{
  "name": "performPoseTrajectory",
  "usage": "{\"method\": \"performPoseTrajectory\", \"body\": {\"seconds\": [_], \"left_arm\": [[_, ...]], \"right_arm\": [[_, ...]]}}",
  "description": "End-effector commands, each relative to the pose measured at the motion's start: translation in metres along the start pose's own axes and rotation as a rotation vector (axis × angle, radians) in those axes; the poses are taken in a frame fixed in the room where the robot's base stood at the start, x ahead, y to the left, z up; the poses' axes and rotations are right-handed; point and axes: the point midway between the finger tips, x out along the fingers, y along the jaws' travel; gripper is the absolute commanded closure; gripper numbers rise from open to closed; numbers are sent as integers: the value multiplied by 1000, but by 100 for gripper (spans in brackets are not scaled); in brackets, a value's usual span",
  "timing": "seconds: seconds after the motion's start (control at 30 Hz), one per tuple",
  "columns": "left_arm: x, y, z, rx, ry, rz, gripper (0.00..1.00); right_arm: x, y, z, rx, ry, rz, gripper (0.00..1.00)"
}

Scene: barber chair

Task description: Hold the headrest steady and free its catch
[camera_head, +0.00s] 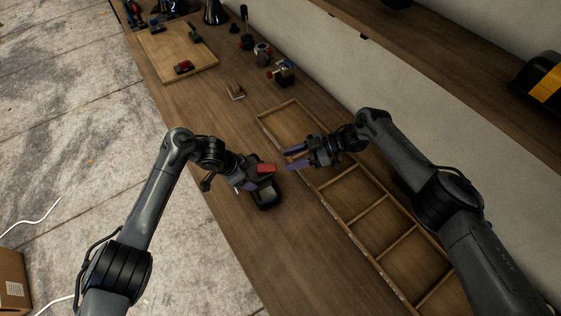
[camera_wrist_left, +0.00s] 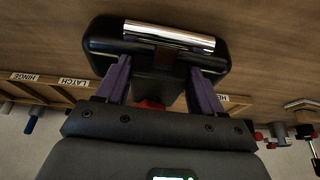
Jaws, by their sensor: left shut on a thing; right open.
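The black headrest (camera_head: 265,195) is at the front middle of the bench. In the left wrist view the headrest (camera_wrist_left: 108,38) shows a chrome bar (camera_wrist_left: 165,35) along its far side. My left gripper (camera_wrist_left: 158,72) is shut on the headrest, with a purple finger on each side of its narrower part. A red part (camera_head: 266,168), perhaps the catch, sticks out beside the left gripper; some red (camera_wrist_left: 150,104) also shows between its fingers. My right gripper (camera_head: 290,158) is open and empty, its purple fingers pointing left, a short way right of the red part and apart from it.
A wooden divided tray (camera_head: 348,213) runs along the bench under my right arm; its labels in the left wrist view include "HINGE" and "LATCH". A wooden board (camera_head: 165,55) with tools lies at the back left. A small bracket (camera_head: 235,92) and a vise-like tool (camera_head: 284,74) stand behind.

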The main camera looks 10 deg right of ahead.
Motion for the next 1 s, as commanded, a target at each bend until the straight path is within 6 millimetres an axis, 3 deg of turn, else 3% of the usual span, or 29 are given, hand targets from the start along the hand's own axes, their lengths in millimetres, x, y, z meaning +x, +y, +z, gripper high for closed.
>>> {"method": "performPoseTrajectory", "body": {"seconds": [0.2, 0.4, 0.77, 0.9, 1.0], "left_arm": [[-1, 0, -2, 1, 3, 0, 100], [-1, 0, -2, 1, 4, 0, 100], [-1, 0, -2, 1, 4, 0, 100], [-1, 0, -2, 1, 4, 0, 100], [-1, 0, -2, 1, 4, 0, 100]], "right_arm": [[-37, 0, 0, -1, -1, 0, 55], [-54, 0, -1, -2, -1, -1, 55], [-59, 0, -1, -1, 1, -2, 55], [-59, 0, -1, 9, 1, -2, 40], [-58, 0, 3, 53, -20, 1, 40]]}}
